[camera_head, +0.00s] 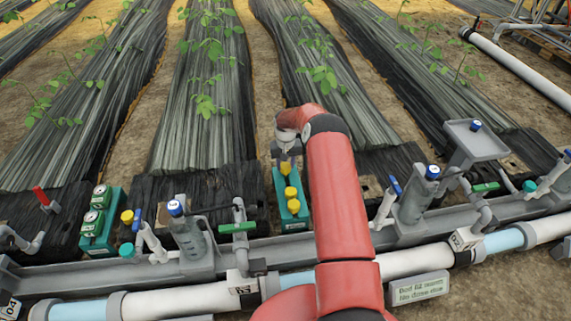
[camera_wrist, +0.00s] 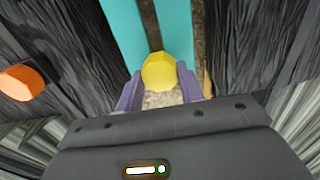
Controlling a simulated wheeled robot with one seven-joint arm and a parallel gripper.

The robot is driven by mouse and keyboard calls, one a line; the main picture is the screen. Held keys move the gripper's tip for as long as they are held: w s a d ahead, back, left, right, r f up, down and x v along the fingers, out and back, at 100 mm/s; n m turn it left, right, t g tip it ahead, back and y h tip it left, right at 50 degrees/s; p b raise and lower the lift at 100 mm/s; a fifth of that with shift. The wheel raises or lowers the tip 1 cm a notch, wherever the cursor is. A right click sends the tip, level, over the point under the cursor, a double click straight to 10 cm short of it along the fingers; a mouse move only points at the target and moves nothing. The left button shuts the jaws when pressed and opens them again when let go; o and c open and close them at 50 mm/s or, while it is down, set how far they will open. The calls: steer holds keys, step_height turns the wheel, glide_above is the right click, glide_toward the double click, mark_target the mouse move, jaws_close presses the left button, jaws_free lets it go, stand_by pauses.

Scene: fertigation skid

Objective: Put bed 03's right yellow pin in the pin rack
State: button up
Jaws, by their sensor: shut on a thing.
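My gripper (camera_head: 285,155) is above the far end of the green rack (camera_head: 278,183), pointing down. In the wrist view my gripper (camera_wrist: 160,88) is shut on a yellow pin (camera_wrist: 160,70), whose rounded head shows between the two purple fingers. In the head view a yellow pin (camera_head: 285,168) shows right beneath the gripper, at the rack's far end. Two more yellow pins (camera_head: 290,191) stand nearer on the rack. Teal strips of the rack (camera_wrist: 120,30) show beyond the held pin in the wrist view. I cannot tell whether the held pin touches the rack.
A grey gutter and white pipe (camera_head: 180,298) run across the front. A green gauge block (camera_head: 101,222), another yellow knob (camera_head: 127,216) and a blue-capped grey cylinder (camera_head: 185,230) stand left. Right are another cylinder (camera_head: 415,200) and a grey tray (camera_head: 476,142). An orange knob (camera_wrist: 20,82) shows in the wrist view.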

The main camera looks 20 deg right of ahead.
steer(key=shift+f, duration=0.15)
steer(key=shift+f+b, duration=0.55)
steer(key=shift+f, duration=0.05)
steer(key=o, duration=1)
steer(key=shift+r, duration=0.15)
steer(key=shift+r+p, duration=1.75)
steer(key=shift+r, duration=2.15)
